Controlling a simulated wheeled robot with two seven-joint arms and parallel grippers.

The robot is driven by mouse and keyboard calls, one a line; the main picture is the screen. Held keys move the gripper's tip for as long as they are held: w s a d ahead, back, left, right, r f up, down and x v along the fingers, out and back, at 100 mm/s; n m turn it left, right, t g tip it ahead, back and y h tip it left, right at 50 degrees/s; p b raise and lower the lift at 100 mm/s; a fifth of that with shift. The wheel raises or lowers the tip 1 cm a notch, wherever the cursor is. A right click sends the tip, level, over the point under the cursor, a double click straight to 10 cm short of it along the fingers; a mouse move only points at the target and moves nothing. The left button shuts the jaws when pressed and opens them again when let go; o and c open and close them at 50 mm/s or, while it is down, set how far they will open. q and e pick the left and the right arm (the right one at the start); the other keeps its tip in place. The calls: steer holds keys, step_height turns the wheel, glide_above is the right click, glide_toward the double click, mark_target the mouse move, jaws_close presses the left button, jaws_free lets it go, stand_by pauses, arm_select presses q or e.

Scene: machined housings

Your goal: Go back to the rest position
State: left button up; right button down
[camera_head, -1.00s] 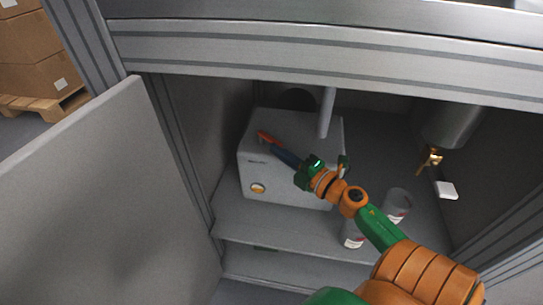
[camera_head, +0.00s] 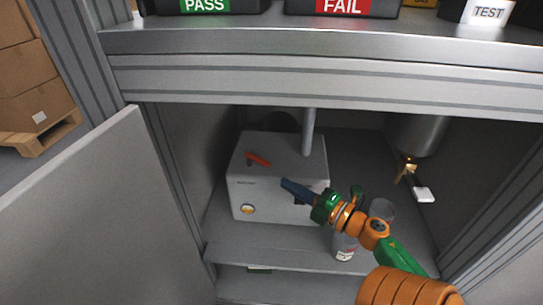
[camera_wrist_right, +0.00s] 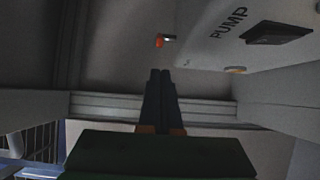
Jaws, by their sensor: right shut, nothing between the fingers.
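My right gripper (camera_head: 284,184) reaches into the open cabinet from the lower right in the head view. Its dark fingers are shut with nothing between them, in front of the pump box's face and apart from the red handle. It also shows in the right wrist view (camera_wrist_right: 161,75), fingers together. The grey pump box (camera_head: 285,160) stands on the cabinet shelf, with a red handle (camera_head: 258,159) on its top. In the right wrist view the box's face (camera_wrist_right: 215,40) carries the word PUMP and a dark switch (camera_wrist_right: 277,33). My left gripper is not in view.
The cabinet door (camera_head: 90,215) stands open at left. A can (camera_head: 344,246) stands on the shelf near my right arm. A brass valve with a white-ended handle (camera_head: 423,194) hangs at right. PASS (camera_head: 205,5) and FAIL (camera_head: 342,6) bins sit on the bench above.

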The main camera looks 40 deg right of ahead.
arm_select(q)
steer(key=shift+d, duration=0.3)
arm_select(e)
steer(key=shift+s+d, duration=0.4)
steer(key=shift+s, duration=0.35)
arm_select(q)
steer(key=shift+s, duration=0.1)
